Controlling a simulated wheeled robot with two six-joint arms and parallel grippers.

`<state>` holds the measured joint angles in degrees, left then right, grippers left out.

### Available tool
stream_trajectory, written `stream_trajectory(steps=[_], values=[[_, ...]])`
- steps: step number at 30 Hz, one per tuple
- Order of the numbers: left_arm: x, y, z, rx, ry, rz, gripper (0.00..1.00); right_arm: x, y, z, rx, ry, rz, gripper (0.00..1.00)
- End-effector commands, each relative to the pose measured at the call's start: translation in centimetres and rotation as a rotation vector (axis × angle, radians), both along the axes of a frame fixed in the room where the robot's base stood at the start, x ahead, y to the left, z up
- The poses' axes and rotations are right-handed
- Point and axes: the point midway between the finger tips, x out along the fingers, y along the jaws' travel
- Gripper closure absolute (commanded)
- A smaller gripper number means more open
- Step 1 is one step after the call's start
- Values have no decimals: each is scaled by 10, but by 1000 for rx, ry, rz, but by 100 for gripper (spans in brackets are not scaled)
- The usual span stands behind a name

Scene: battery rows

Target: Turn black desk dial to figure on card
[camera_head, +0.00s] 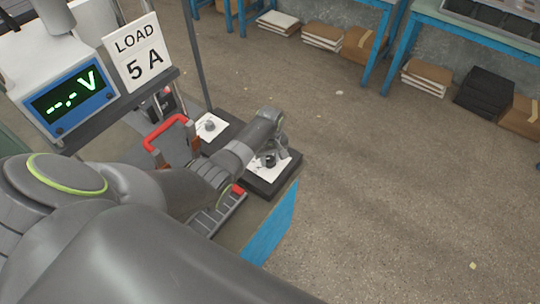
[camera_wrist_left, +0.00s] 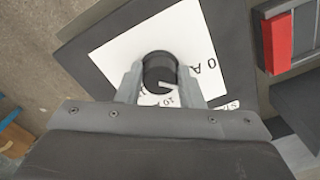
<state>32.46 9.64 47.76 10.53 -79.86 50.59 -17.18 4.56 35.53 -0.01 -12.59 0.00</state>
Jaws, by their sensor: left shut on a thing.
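The black dial (camera_wrist_left: 159,72) stands on a white printed plate (camera_wrist_left: 103,57) fixed to a dark box. A pale pointer line shows on its top in the left wrist view. My left gripper (camera_wrist_left: 160,82) has one finger on each side of the dial and is shut on it. In the head view the dial (camera_head: 268,160) shows at the end of my left arm, beside the left gripper (camera_head: 272,150). The card (camera_head: 137,51) reads "LOAD 5 A". The plate's lettering is partly hidden by the fingers. My right gripper is not in view.
A meter (camera_head: 70,98) shows "--.- V" left of the card. A second plate with a grey knob (camera_head: 210,126) and a red handle (camera_head: 165,130) stand behind my arm. A blue panel (camera_head: 271,226) edges the desk; open floor lies right.

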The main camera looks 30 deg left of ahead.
Motion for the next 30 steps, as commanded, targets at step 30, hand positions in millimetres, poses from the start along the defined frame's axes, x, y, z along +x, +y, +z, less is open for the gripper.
stream_trajectory(steps=[30], values=[[1, 1, 1, 1, -2, -422, 89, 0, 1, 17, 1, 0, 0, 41]])
